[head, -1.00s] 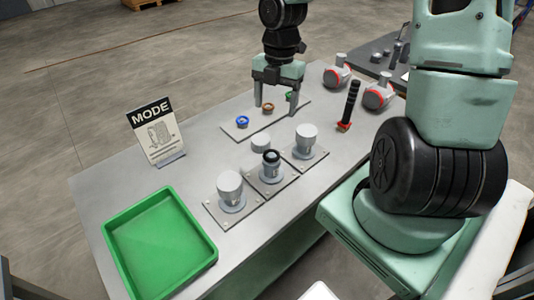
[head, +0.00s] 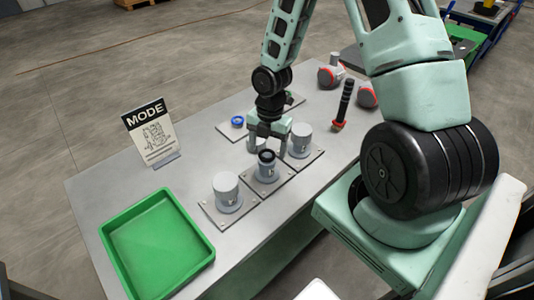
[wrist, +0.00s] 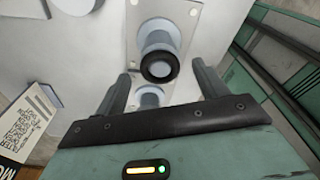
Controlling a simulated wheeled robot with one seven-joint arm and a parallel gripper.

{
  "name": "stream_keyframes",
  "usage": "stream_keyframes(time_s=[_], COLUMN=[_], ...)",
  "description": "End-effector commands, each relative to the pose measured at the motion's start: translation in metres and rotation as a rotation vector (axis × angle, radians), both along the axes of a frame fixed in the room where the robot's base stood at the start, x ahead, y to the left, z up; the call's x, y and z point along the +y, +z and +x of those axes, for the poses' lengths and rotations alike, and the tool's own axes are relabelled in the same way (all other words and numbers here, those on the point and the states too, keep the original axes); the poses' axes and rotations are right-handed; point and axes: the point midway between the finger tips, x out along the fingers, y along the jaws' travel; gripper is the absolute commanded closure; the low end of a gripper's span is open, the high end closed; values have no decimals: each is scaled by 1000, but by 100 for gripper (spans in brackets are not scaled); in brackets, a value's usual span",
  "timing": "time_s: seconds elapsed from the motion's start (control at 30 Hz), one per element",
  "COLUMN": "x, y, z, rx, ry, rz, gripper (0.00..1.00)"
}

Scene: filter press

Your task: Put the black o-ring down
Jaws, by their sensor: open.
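The black o-ring (head: 266,155) sits around the top of the middle grey post (head: 267,172), which stands upright on a flat plate. In the wrist view the black o-ring (wrist: 160,66) shows on the post end between my fingers, with a gap on both sides. My gripper (head: 266,146) is open and empty, pointing down close above the middle post. Its two fingers also show in the wrist view (wrist: 160,74). How far the fingertips are from the ring in height I cannot tell.
Posts with grey caps stand left (head: 227,188) and right (head: 300,140) of the middle one, close to my fingers. A green tray (head: 207,240), a MODE sign (head: 152,135), a blue ring (head: 237,121) on a board, and a black-handled tool (head: 344,103) are also on the table.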

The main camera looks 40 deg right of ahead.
Motion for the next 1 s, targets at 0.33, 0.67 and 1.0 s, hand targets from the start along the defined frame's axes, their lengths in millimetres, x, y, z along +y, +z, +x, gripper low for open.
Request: stream_keyframes(time_s=[0.33, 0.67, 1.0], x=[0, 0, -1], y=[-6, -5, 14], z=[0, 0, 1], rx=[-1, 0, -5], ry=[0, 0, -3], rz=[0, -1, -1], gripper=[39, 79, 79])
